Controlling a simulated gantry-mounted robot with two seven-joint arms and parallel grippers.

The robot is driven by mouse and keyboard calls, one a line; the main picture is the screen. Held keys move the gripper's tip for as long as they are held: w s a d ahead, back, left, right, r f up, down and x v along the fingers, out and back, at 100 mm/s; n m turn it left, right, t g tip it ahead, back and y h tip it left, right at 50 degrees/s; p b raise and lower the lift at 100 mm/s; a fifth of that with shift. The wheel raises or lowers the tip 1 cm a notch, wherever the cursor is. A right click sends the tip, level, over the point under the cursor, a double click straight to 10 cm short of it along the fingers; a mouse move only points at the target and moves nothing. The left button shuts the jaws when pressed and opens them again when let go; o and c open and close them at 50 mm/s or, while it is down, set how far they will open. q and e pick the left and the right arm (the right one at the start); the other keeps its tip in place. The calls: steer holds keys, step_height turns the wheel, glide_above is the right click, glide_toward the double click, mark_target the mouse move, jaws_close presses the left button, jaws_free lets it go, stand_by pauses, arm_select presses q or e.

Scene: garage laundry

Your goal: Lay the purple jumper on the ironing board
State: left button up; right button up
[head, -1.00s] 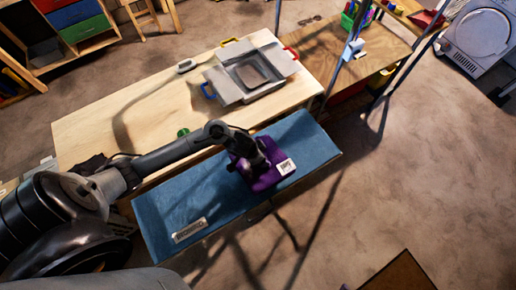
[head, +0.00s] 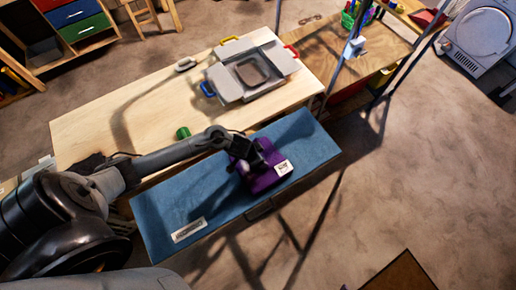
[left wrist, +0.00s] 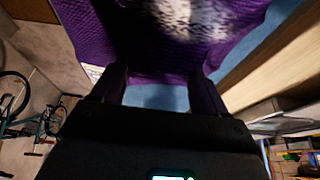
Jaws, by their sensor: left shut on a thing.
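My left gripper (head: 245,163) is shut on the jumper's left part from above. In the left wrist view the purple knit (left wrist: 95,35) fills the top beyond the fingers (left wrist: 160,92), with a bright speckled patch in the middle. Blue cover shows between the fingers. My right gripper is not in view.
A wooden table (head: 90,125) adjoins the board's far side. It holds a grey box with open flaps (head: 228,88), a green object (head: 183,133) and a small pale item (head: 185,64). Grey poles (head: 345,55) stand at the right. The board's left half is bare except for a white label.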

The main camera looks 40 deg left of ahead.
arm_select(q)
steer(key=o, duration=1.8)
steer(key=p+v, duration=0.4)
steer(key=v, duration=0.8)
steer(key=s+d+r+t, duration=0.2)
steer(key=s+d+r, duration=0.15)
steer(key=d, duration=0.35)
steer(key=s+r+n+g+y, duration=0.1)
steer(key=s+r+g, duration=0.1)
steer(key=s+r, duration=0.3)
steer(key=s, duration=0.4)
steer(key=shift+g, duration=0.3)
steer(key=shift+w+d+r, duration=0.1)
